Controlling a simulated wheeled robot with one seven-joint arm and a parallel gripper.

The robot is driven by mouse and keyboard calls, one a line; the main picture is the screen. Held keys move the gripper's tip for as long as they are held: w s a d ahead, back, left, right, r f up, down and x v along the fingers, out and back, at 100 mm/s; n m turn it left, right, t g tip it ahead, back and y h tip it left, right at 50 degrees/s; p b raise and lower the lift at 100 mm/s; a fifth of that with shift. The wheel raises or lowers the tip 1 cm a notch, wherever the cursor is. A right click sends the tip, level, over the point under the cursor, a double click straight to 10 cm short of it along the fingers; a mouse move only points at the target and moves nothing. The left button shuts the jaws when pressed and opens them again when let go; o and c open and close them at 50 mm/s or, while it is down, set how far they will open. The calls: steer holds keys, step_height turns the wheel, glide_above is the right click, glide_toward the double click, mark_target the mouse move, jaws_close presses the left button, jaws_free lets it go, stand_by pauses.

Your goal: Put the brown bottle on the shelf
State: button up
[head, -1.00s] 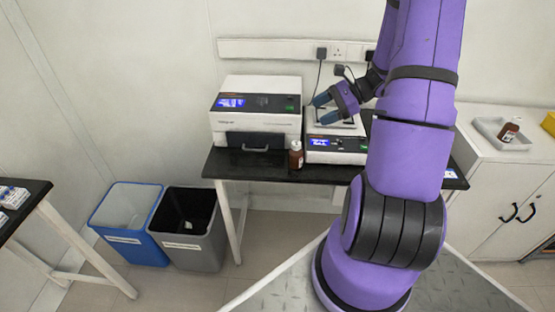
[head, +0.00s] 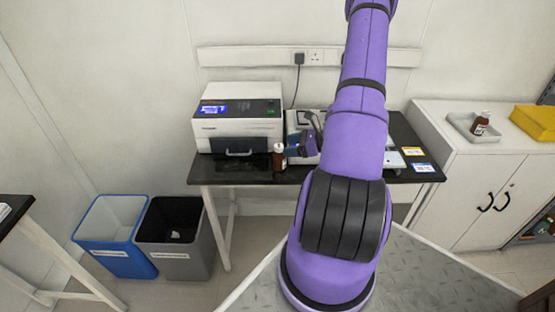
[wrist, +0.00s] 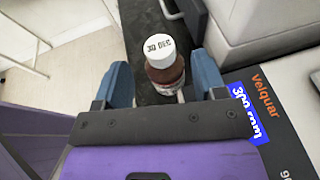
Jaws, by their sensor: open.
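A brown bottle (head: 279,158) with a white cap stands upright on the black bench (head: 208,178), in front of the gap between two white instruments. In the wrist view the bottle (wrist: 164,66) is seen from above, its white cap marked with dark print. My gripper (wrist: 165,88) is open, with one blue finger on each side of the bottle. I cannot tell whether the fingers touch it. In the head view my gripper (head: 290,150) is just right of the bottle, partly hidden by my arm.
A white instrument (head: 238,118) stands left of the bottle; another (head: 300,122) is right, partly behind my arm. A second brown bottle (head: 480,123) sits in a tray (head: 462,125) on the right cabinet. A yellow bin (head: 535,122) is beside it. Two waste bins (head: 113,232) stand on the floor.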

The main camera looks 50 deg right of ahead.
mark_target(279, 157)
steer(key=shift+x, duration=3.2)
steer(key=shift+c, duration=0.5)
steer(key=shift+a, duration=0.1)
jaws_close()
